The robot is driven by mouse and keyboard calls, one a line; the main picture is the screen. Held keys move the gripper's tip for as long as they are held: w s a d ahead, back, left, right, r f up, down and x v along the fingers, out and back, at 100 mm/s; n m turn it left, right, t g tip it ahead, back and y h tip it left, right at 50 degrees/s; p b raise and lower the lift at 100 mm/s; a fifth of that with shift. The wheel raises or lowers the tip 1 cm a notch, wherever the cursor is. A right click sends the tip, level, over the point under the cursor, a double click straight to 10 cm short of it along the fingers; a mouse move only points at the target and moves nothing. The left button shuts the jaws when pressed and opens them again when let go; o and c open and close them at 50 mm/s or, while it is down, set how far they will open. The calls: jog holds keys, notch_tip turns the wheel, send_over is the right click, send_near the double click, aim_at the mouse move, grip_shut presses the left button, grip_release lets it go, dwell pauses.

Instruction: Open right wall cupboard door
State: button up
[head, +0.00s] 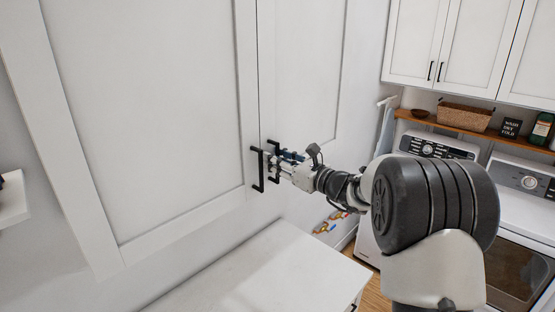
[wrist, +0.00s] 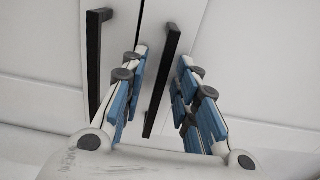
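The right wall cupboard door (head: 298,85) is a white panel and looks shut beside the larger left door (head: 150,110). Its black bar handle (head: 272,165) stands near the seam, and the left door's black handle (head: 257,170) is close beside it. My gripper (head: 284,158) is at the right handle in the head view. In the wrist view, the right handle (wrist: 165,75) runs between the spread blue-padded fingers of my gripper (wrist: 163,57), with visible gaps. The left handle (wrist: 96,60) lies outside the left finger.
A white counter (head: 265,270) lies below the cupboard. Washer and dryer (head: 525,180) stand at the right, under a wooden shelf (head: 470,128) with a basket (head: 464,116). More white wall cabinets (head: 470,45) hang above. A small white shelf (head: 12,200) is at the far left.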

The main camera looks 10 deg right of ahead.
jog(key=shift+c, duration=0.4)
grip_shut()
dwell(0.4)
